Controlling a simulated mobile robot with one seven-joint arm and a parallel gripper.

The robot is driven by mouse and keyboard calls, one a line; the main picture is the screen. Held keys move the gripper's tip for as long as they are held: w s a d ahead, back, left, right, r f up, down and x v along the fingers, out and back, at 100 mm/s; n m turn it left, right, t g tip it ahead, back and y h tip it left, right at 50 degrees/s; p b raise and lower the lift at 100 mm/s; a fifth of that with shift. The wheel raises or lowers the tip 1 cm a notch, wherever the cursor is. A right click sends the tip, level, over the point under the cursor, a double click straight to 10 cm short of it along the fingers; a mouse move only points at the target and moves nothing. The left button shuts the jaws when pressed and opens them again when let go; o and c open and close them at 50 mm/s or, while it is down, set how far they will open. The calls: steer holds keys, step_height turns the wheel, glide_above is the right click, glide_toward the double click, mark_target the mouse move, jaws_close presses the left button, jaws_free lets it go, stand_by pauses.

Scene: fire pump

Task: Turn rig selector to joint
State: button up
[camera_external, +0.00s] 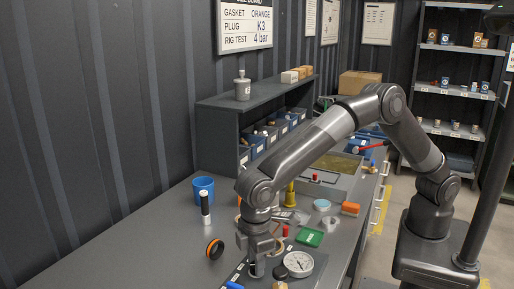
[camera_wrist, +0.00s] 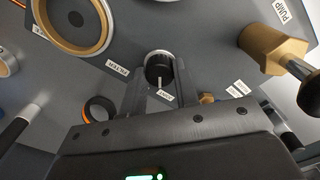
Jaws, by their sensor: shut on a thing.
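The rig selector is a black round knob (camera_wrist: 158,66) in a silver ring, with a white pointer mark, on the grey rig panel (camera_wrist: 215,60). My gripper (camera_wrist: 160,78) has its two fingers on either side of the knob and is shut on it. The pointer mark faces the small white label (camera_wrist: 166,98) at the lower side of the knob; its lettering is too small to read surely. Another small label (camera_wrist: 117,70) lies left of the knob. In the external view my gripper (camera_external: 257,272) points down at the panel and hides the knob.
A white-faced gauge (camera_external: 299,263) stands close to the right of my gripper. A brass fitting with a black knob (camera_wrist: 272,48) sits by the PUMP label. An orange-and-black ring (camera_external: 215,249), a white-and-black marker (camera_external: 205,208) and a blue cup (camera_external: 203,189) stand to the left.

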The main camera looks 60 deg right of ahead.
steer(key=shift+n, duration=0.6)
steer(key=o, duration=1)
step_height(320, 180, up, 11)
steer(key=shift+f, duration=0.1)
stand_by(0.4)
